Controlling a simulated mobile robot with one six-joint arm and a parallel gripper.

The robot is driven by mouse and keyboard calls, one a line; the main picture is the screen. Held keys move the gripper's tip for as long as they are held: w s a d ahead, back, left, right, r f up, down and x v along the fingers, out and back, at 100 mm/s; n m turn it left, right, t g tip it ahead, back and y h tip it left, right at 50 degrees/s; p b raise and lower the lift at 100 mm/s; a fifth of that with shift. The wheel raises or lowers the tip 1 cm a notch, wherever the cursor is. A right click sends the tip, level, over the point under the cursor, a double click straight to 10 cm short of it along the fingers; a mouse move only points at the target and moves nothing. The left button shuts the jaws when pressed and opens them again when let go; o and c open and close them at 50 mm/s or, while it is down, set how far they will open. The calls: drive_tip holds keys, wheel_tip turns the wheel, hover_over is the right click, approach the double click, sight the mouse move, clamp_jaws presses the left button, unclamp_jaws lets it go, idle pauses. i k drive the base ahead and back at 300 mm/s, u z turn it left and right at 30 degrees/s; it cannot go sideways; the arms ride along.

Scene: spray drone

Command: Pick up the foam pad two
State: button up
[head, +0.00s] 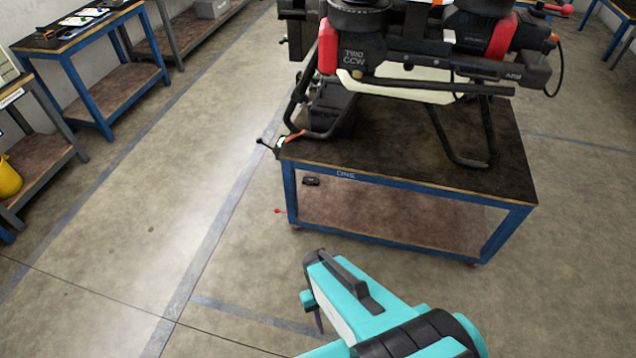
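I cannot pick out foam pad two for certain in the head view. A small dark flat block (311,181) lies on the lower shelf of the blue-framed table, near its left front leg; I cannot tell what it is. The large black and red spray drone (410,60) stands on the dark top of that table (430,183), and one of its arms is marked "TWO CCW". My gripper (312,308) is at the end of my teal arm, low in the view, over bare floor in front of the table. Its fingers are mostly hidden, so its opening does not show.
A small pale item (281,143) is at the table's left corner. Blue-framed workbenches (110,98) stand at the upper left, with a yellow container (8,180) at the left edge. The concrete floor (120,235) left of the table is clear.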

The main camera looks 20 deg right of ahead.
sight(311, 180)
drive_tip(key=u, duration=0.15)
drive_tip(key=i, duration=0.95)
drive_tip(key=z, duration=0.1)
